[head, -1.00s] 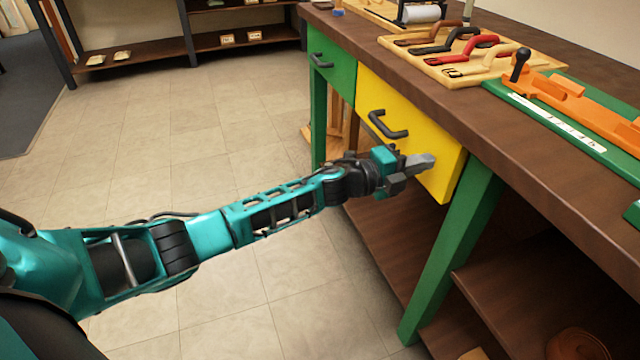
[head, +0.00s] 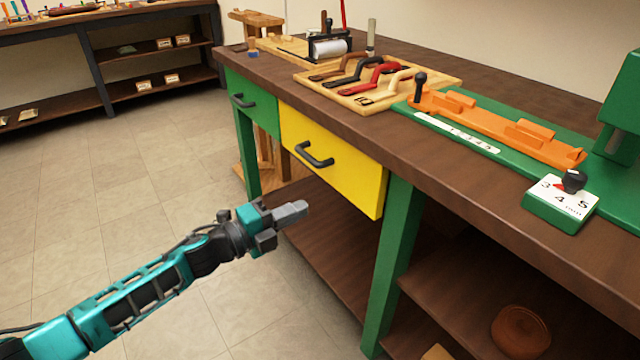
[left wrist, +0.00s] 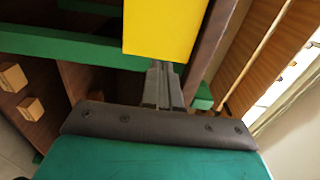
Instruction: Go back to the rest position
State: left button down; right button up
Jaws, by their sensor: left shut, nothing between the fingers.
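My left gripper (head: 288,214) is shut and empty. It hangs in front of the workbench, below the yellow drawer (head: 330,165) and apart from it in the head view. In the left wrist view its fingers (left wrist: 163,86) are together, with the yellow drawer (left wrist: 160,30) beyond them. The drawer has a dark handle (head: 314,155). My right gripper is not in view.
Green legs (head: 392,260) and a lower shelf stand near my left arm. Open floor (head: 120,170) lies to the left.

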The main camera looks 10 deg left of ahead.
pick_arm(q)
jog(key=s+d+f+n+g+y, duration=0.15)
jog(key=s+f+n+y, duration=0.35)
jog(key=s+n, duration=0.65)
jog(key=s+d+f+n+g+y, duration=0.15)
jog(key=s+f+n+y, duration=0.25)
jog(key=s+f+n, duration=0.55)
notch_tip(320, 180, up, 14)
jog(key=s+a+n+p, duration=0.2)
jog(key=p, duration=1.4)
jog(key=shift+s+a+n+y, duration=0.3)
jog(key=shift+a+y, duration=0.1)
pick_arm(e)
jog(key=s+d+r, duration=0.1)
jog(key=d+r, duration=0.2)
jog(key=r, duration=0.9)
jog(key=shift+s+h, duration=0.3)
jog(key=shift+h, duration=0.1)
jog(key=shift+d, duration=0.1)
